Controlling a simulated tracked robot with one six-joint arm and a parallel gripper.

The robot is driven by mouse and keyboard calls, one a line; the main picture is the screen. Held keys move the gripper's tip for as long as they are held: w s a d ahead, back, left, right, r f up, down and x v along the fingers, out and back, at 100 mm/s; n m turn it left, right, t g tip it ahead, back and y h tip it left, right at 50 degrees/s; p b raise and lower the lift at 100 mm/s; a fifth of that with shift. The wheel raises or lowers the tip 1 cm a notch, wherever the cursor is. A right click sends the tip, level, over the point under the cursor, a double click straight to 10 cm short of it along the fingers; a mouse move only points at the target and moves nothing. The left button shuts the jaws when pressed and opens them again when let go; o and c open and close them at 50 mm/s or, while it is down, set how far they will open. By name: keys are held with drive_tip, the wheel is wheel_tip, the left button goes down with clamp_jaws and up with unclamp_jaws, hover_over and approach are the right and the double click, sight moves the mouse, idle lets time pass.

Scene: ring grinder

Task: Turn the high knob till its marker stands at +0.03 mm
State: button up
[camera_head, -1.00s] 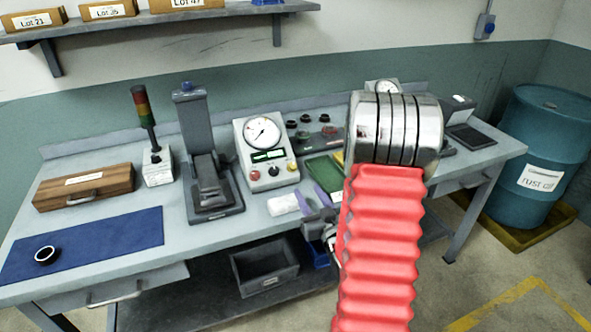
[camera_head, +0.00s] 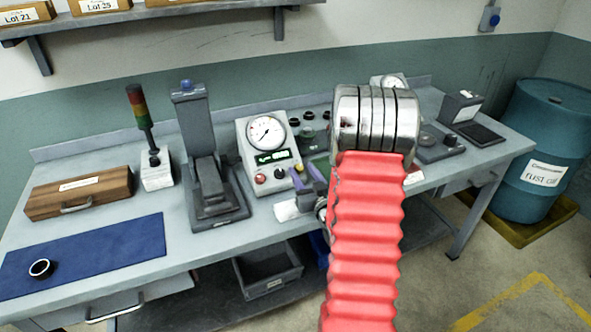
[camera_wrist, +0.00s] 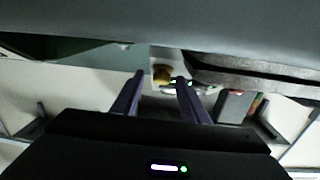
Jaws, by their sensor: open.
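The gauge box (camera_head: 262,150) stands mid-bench with a round white dial (camera_head: 266,133) and a lit green display (camera_head: 272,157). On its lower face are a red knob (camera_head: 261,179), a black knob (camera_head: 279,174) and a yellow knob (camera_head: 299,168). I cannot tell which is the high knob, nor read its marker. My gripper (camera_head: 306,178) has purple fingers, just in front of the box's lower right corner. In the wrist view my gripper (camera_wrist: 160,80) is open, with a small yellowish thing (camera_wrist: 162,73) ahead, between the fingertips in the picture.
A grey press-like stand (camera_head: 210,190) is left of the box. My red-sleeved arm hides part of the bench right of the box.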

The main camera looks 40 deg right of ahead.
drive_tip(key=shift+w+d, duration=0.1)
drive_tip(key=shift+w, duration=0.1)
clamp_jaws()
idle(0.5)
